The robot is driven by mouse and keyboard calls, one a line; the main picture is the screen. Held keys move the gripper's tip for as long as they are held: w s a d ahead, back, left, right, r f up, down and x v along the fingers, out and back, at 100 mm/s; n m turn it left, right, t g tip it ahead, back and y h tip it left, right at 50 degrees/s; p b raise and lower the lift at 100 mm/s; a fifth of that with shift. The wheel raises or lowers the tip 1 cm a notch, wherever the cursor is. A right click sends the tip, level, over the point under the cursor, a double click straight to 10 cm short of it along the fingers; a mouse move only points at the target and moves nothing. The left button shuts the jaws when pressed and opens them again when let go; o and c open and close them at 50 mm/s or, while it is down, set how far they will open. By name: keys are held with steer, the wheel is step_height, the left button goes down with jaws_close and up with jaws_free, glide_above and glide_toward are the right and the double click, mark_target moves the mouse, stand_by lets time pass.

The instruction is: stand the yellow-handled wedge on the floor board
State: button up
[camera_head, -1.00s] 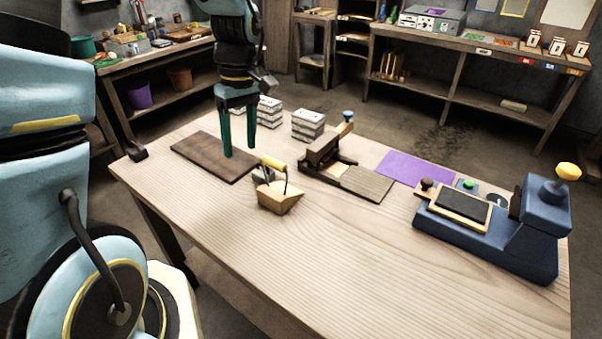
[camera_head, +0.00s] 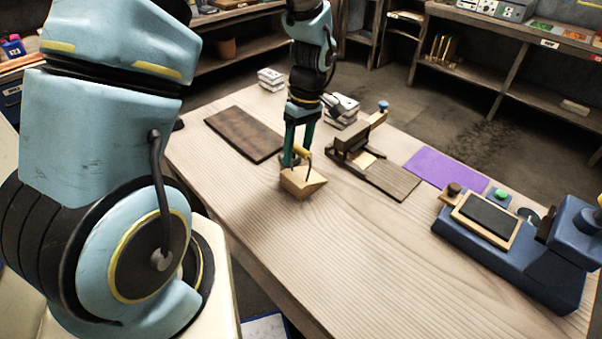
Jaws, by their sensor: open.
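The wedge is a light wooden block (camera_head: 302,184) with a yellow handle (camera_head: 303,153) on a dark wire bail. It rests on the table near the middle left. My gripper (camera_head: 295,155) points down at the wedge, its teal fingers open at the handle. The fingers overlap the handle in this view, and I cannot tell whether they touch it. A flat dark brown board (camera_head: 243,133) lies on the table, left of and behind the wedge. I cannot tell for sure that it is the floor board.
A wooden hinged fixture (camera_head: 352,150) with a brown plank stands right of the wedge. A purple mat (camera_head: 445,168) lies further right. A blue machine (camera_head: 515,250) with a framed dark pad fills the right end. Stacked pale blocks (camera_head: 342,110) stand behind my gripper. The front table area is clear.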

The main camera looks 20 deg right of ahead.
steer(key=shift+s+a+f, duration=0.1)
steer(key=shift+a+f, duration=0.05)
steer(key=shift+f, duration=0.5)
steer(key=shift+a+f, duration=0.1)
steer(key=shift+f, duration=0.5)
steer(key=shift+c, duration=0.2)
jaws_close()
stand_by(0.3)
